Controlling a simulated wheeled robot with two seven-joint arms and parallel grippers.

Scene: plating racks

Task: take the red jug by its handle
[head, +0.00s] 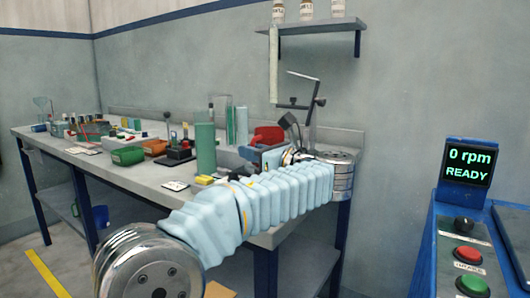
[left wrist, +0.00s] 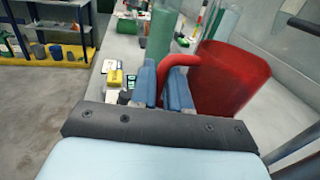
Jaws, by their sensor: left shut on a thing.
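The red jug (head: 268,134) stands at the near right end of the long bench, partly hidden by my left arm and gripper. In the left wrist view the jug (left wrist: 235,78) fills the right of the picture, with its curved handle (left wrist: 190,62) toward my fingers. My left gripper (left wrist: 163,82) has its two blue fingers on either side of the handle and is shut on it. In the head view the left gripper (head: 262,155) is beside the jug. My right gripper is in neither view.
A tall green cylinder (head: 206,148) stands left of the jug, with clear glass vessels behind. Green (head: 127,155) and orange (head: 155,147) trays lie farther left. A dark metal stand (head: 311,108) is at the right. A control console (head: 465,220) stands right of the bench.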

